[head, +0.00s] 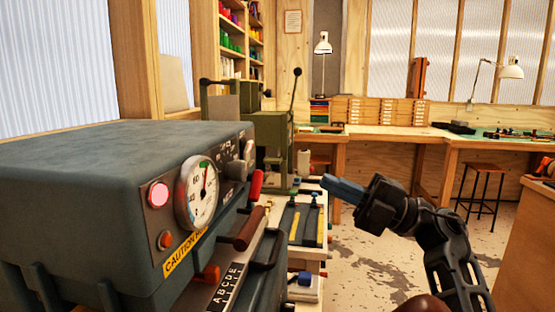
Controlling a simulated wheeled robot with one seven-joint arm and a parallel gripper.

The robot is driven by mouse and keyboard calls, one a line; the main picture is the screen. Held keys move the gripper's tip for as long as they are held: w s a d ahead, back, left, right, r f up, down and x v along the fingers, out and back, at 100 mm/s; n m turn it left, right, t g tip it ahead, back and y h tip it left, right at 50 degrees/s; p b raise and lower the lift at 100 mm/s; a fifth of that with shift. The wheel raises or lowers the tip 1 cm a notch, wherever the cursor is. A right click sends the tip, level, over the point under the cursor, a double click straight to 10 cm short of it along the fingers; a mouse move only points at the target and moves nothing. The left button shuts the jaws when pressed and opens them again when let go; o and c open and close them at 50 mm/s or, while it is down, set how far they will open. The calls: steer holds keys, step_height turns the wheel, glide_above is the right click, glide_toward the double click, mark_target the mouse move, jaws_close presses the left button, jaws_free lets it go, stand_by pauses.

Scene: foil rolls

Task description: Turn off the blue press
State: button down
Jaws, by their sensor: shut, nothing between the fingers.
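The blue press (110,175) is a large blue-grey machine filling the left of the head view. Its front panel carries a round lit pinkish-red lamp (158,194), a smaller orange button (165,240) below it, and a round white dial (198,192). Farther along are dark knobs (236,170), a red-ended lever (257,184) and a dark red handle (247,229). An orange switch (208,275) sits low near the letter strip. My gripper (328,183) is shut and empty, right of the press and apart from it, its fingers pointing left.
A green machine with a lever (276,135) stands beyond the press. A side bench with trays (300,225) lies between press and arm. A wooden workbench (400,135) runs along the back. A stool (482,175) and a wooden cabinet (530,240) are right. Open floor lies behind my arm.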

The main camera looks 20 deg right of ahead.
mark_target(249, 148)
steer(key=p+x, duration=0.3)
steer(key=x, duration=1.1)
steer(key=shift+w+f, duration=0.1)
